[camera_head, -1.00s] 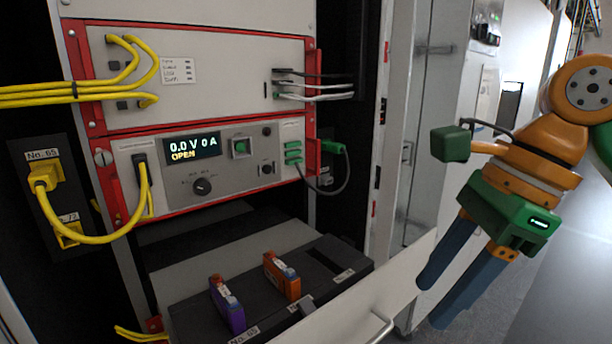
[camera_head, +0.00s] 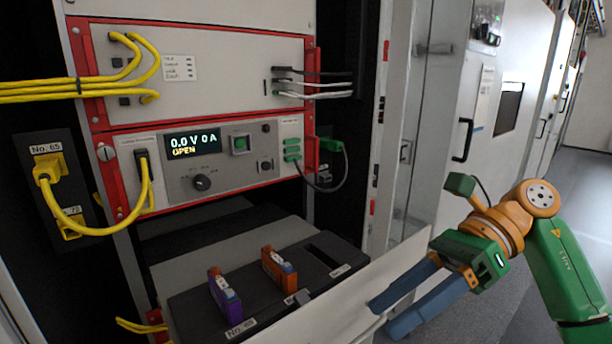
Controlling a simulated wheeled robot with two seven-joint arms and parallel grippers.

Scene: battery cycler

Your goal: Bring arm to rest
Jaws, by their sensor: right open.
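My right gripper (camera_head: 383,318) has an orange and green body with blue fingers. Its fingers are apart with nothing between them, and they point left and down. They are in front of the white drawer front (camera_head: 345,300), at the right of the black tray. My right arm (camera_head: 565,265) comes in from the lower right. My left arm and gripper are not in view.
The cycler rack shows a display (camera_head: 192,143) reading 0.0 V 0 A OPEN. A purple cell (camera_head: 226,300) and an orange cell (camera_head: 279,273) stand in the black tray (camera_head: 325,270). Yellow cables (camera_head: 95,233) hang at left. Open floor (camera_head: 545,160) lies at right.

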